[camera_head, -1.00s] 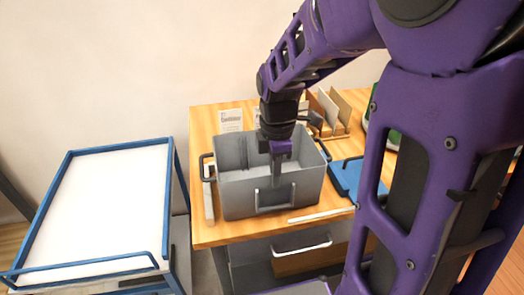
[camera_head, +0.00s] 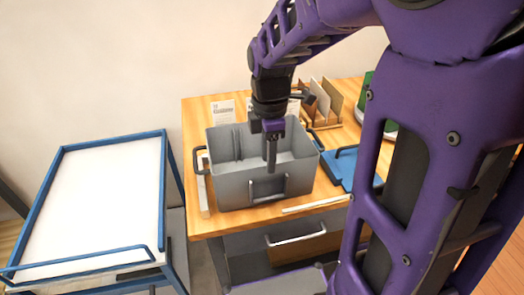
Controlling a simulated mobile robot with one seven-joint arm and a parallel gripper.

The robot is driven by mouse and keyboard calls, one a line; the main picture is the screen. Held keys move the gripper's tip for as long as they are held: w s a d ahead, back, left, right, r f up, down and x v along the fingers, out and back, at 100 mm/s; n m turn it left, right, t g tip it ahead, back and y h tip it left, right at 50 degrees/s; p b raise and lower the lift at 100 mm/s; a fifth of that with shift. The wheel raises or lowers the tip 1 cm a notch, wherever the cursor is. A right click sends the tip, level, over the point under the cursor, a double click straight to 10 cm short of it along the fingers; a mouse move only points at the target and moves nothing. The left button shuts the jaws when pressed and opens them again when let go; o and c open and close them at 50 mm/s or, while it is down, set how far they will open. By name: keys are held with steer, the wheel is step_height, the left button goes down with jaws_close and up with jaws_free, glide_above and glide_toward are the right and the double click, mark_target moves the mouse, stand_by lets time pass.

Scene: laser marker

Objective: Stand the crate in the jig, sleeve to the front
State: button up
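The grey open-topped crate (camera_head: 232,188) stands upright on the wooden table, with dark handles at its left and right ends. A framed sleeve (camera_head: 268,188) is on the wall facing me. White strips, which look like parts of the jig, lie along the crate's left side (camera_head: 203,190) and at its front right (camera_head: 315,204). What lies under the crate is hidden. My gripper (camera_head: 271,165) points down over the crate, its visible finger ending near the top of the front wall. Only one finger shows clearly; I cannot tell its opening or whether it touches the wall.
A blue clipboard-like item (camera_head: 345,168) lies right of the crate. A wooden rack with upright boards (camera_head: 325,100) and a paper card (camera_head: 222,112) stand behind. A blue-framed trolley with a white top (camera_head: 95,205) is left, its top empty. My arm covers the right side.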

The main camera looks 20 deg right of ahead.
step_height(320, 180, up, 9)
steer(key=p, duration=0.1)
steer(key=shift+r, duration=0.15)
